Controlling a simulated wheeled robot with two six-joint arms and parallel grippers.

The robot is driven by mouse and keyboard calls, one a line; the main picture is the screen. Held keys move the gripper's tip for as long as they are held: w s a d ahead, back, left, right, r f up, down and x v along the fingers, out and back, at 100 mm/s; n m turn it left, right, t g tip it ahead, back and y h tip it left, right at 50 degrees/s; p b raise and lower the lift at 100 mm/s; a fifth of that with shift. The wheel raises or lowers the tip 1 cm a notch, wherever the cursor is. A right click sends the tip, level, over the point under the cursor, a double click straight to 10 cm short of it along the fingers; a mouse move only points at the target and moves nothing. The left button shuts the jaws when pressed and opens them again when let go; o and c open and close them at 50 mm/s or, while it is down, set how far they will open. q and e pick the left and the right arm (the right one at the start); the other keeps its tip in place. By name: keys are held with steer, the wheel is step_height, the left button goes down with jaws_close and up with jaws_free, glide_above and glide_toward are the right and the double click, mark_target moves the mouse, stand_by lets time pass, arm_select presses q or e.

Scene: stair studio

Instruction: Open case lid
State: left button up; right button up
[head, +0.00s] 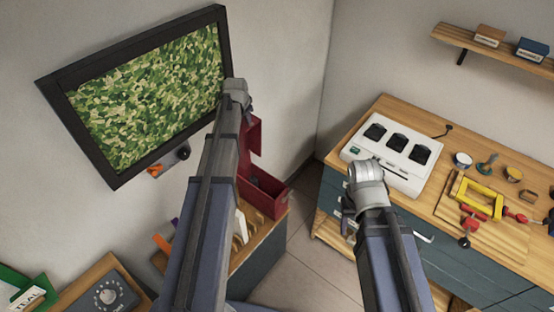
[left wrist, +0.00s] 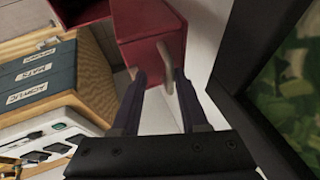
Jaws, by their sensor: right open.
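A red case (head: 270,199) stands on the wooden top of the cabinet at the centre. Its dark inside shows, and its red lid (head: 256,136) stands up at the back, partly hidden by my left arm. The lid also shows in the left wrist view (left wrist: 152,55). My left gripper (head: 248,112) is by the lid's upper edge. Its two fingers are apart, with a tan handle-like piece (left wrist: 168,76) between them; I see no clear grip on it. My right gripper (head: 347,218) is open and empty, in front of the right-hand counter.
A camouflage-patterned framed panel (head: 150,95) hangs on the wall close to my left gripper. A white charger (head: 392,160) and yellow and red tools (head: 478,198) lie on the right-hand counter. Floor (head: 305,262) shows between the furniture.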

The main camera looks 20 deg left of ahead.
arm_select(q)
steer(key=s+d+f+m+t+y+b, duration=0.1)
steer(key=s+d+f+t+y+b, duration=0.1)
steer(key=d+f+b, duration=0.7)
steer(key=s+d+f+m+t+y+b, duration=0.1)
steer(key=s+d+f+y+b, duration=0.4)
steer(key=b, duration=1.8)
steer(key=shift+d+f+m+t+y, duration=0.3)
steer(key=shift+d+f+t+y, duration=0.7)
steer(key=shift+d+f, duration=1.65)
steer(key=shift+s+d+r, duration=0.1)
steer(key=shift+d+r, duration=0.05)
steer(key=shift+r, duration=0.05)
